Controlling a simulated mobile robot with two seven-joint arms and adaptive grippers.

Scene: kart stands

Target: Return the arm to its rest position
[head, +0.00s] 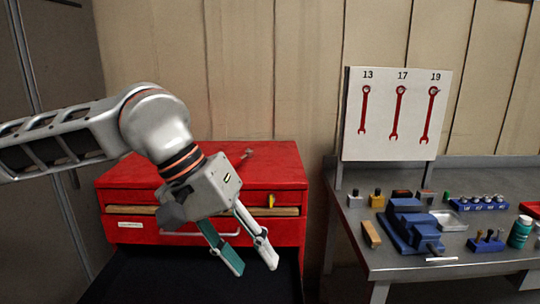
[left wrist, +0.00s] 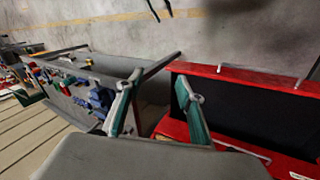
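My left arm comes in from the left in the head view. Its left gripper (head: 254,266) points down and to the right, in front of the red tool cabinet (head: 275,165). Its two teal-and-grey fingers are spread apart with nothing between them. The left wrist view also shows the gripper (left wrist: 158,82) open and empty. A drawer with a dark interior (head: 190,278) is pulled out below the gripper. The red-edged drawer also shows at the right of the left wrist view (left wrist: 270,108). My right gripper is not in view.
A grey workbench (head: 400,262) at right holds a blue vise (head: 408,225), a wooden block (head: 371,234), a green bottle (head: 520,232) and socket racks. A white board (head: 381,130) with three red wrenches stands behind. A small metallic item (head: 247,154) lies on the cabinet top.

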